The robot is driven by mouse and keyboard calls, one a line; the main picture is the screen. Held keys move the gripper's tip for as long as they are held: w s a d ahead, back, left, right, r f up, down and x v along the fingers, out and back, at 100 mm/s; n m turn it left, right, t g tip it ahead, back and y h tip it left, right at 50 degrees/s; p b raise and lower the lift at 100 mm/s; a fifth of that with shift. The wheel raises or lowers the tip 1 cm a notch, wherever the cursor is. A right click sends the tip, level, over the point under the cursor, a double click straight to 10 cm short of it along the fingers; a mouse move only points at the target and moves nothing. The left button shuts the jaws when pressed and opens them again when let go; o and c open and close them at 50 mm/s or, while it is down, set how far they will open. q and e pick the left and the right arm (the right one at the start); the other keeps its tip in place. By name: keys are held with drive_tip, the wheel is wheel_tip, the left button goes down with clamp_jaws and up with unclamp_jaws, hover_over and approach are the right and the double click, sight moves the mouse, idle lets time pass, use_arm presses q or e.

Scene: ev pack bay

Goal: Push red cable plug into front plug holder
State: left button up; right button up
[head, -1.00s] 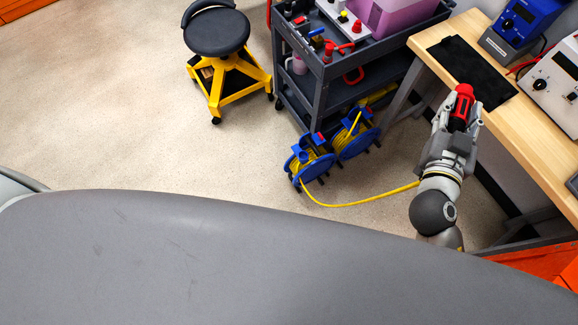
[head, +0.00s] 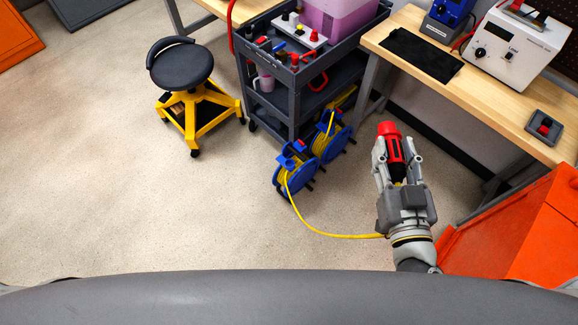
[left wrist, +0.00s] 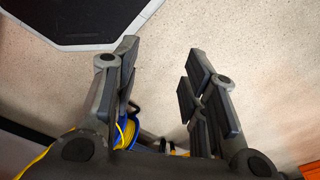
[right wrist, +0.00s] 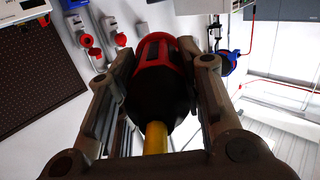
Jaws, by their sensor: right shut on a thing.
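The red and black cable plug (head: 387,130) is held between the fingers of my right gripper (head: 395,155), red end pointing away from the wrist. The plug fills the gap between the fingers in the right wrist view (right wrist: 158,75), with its yellow cable (right wrist: 155,138) running back toward the palm. The gripper is over the floor in front of the wooden bench, apart from any holder. A grey square fixture with a red part (head: 544,127) sits on the bench at right; I cannot tell whether it is the front plug holder. My left gripper (left wrist: 160,65) is open and empty.
Blue cable reels (head: 296,168) stand by the grey cart (head: 268,90); yellow cable trails from them. The wooden bench (head: 490,105) holds a black mat (head: 420,54) and a white instrument (head: 515,45). An orange cabinet (head: 520,235) is at right.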

drive_tip(key=shift+s+a+r, duration=0.1)
drive_tip(key=shift+s, duration=0.05)
drive_tip(key=shift+f, duration=0.25)
use_arm(q)
wheel_tip(320, 180, down, 12)
drive_tip(key=s+b, duration=0.1)
drive_tip(key=b, duration=1)
drive_tip(key=shift+a+b, duration=0.25)
drive_tip(key=shift+b, duration=0.15)
use_arm(e)
wheel_tip(320, 180, down, 11)
drive_tip(key=shift+f, duration=0.2)
use_arm(q)
drive_tip(key=shift+c, duration=0.5)
use_arm(e)
drive_tip(key=shift+a, duration=0.1)
